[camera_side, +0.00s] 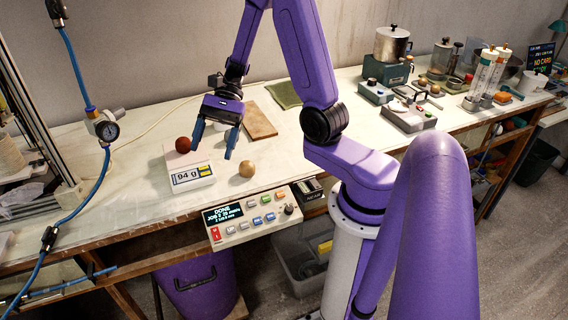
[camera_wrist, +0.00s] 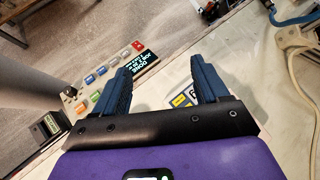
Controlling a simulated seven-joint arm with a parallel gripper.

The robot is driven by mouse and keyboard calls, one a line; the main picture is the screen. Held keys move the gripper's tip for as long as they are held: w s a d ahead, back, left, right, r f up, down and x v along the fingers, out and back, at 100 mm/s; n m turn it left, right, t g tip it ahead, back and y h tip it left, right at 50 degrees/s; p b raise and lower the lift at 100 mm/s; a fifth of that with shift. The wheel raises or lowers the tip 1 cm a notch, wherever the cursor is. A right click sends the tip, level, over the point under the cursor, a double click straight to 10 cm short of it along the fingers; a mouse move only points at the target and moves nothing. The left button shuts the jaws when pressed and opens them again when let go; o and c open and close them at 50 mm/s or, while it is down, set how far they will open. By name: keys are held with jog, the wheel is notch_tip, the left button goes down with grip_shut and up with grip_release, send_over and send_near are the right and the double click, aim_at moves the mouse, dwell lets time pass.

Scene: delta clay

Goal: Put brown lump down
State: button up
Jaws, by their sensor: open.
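A reddish-brown ball-shaped lump (camera_side: 183,144) rests on the white weighing scale (camera_side: 190,176), whose display reads 94 g. A tan ball (camera_side: 247,169) lies on the bench just right of the scale. My gripper (camera_side: 212,152) is open and empty, its blue fingers pointing down between the lump and the tan ball. Its left finger is close to the lump; I cannot tell if they touch. In the wrist view the open fingers (camera_wrist: 162,65) have nothing between them, and part of the scale (camera_wrist: 181,97) shows; neither ball is visible there.
A control box (camera_side: 252,213) with a "DONE" screen sits at the bench's front edge. A brown board (camera_side: 258,120) and green mat (camera_side: 284,95) lie behind. A blue hose with a gauge (camera_side: 106,127) hangs at left. The pale bench behind the tan ball is clear.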

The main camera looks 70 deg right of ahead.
jog(key=s+a+r+n+h, duration=0.1)
jog(key=s+a+n+h, duration=0.1)
jog(key=s+n+h, duration=0.3)
jog(key=s+a+r+n+h, duration=0.2)
jog(key=s+n, duration=1.2)
jog(key=n, duration=0.8)
jog(key=shift+s+a+r+t+h, duration=0.35)
jog(key=shift+a+h, duration=0.5)
jog(key=shift+h, duration=0.55)
jog(key=shift+o, duration=0.4)
dwell(0.7)
jog(key=shift+w+f, duration=0.1)
